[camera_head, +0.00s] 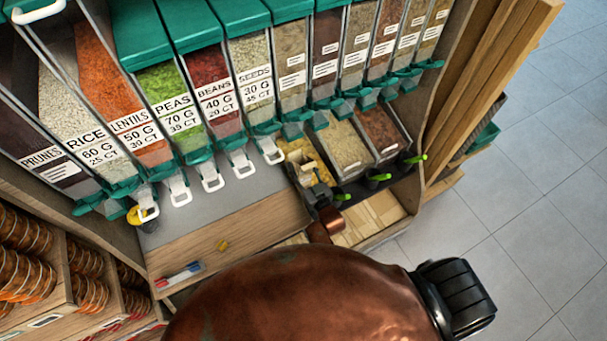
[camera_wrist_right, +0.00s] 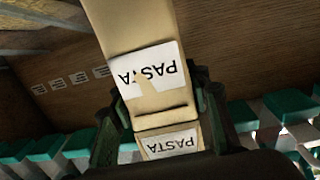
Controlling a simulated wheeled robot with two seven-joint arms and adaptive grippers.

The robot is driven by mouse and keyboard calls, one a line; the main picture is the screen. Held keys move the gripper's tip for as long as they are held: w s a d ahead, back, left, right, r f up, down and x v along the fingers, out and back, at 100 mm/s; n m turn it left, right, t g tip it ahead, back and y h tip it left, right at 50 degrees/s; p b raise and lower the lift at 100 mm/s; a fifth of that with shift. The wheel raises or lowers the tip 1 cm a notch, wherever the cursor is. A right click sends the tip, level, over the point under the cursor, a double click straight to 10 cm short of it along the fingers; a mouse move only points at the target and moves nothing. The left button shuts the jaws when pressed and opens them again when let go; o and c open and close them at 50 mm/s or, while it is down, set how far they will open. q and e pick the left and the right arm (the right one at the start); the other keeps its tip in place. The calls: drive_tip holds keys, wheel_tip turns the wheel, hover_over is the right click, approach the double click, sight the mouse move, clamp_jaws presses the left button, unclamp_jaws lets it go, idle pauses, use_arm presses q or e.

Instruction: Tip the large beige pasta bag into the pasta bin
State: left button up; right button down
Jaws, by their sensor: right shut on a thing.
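The large beige pasta bag (camera_wrist_right: 150,105) fills the middle of the right wrist view, with white PASTA labels that appear upside down. My right gripper (camera_wrist_right: 163,112) is shut on it, one dark finger on each side. In the head view my right gripper (camera_head: 321,190) is small and dark, at the front edge of an open bin with yellow, pasta-like pieces (camera_head: 303,153). No label on that bin can be read. My left gripper is not in view.
Two more open bins, one pale (camera_head: 345,150) and one brown (camera_head: 383,133), stand to the right with green-handled scoops. Tall dispensers (camera_head: 180,95) with white levers line the back. Floor at right is clear.

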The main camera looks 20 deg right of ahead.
drive_tip(key=s+d+p, duration=0.1)
drive_tip(key=s+p, duration=0.2)
drive_tip(key=s, duration=0.5)
drive_tip(key=shift+p, duration=0.3)
idle(0.4)
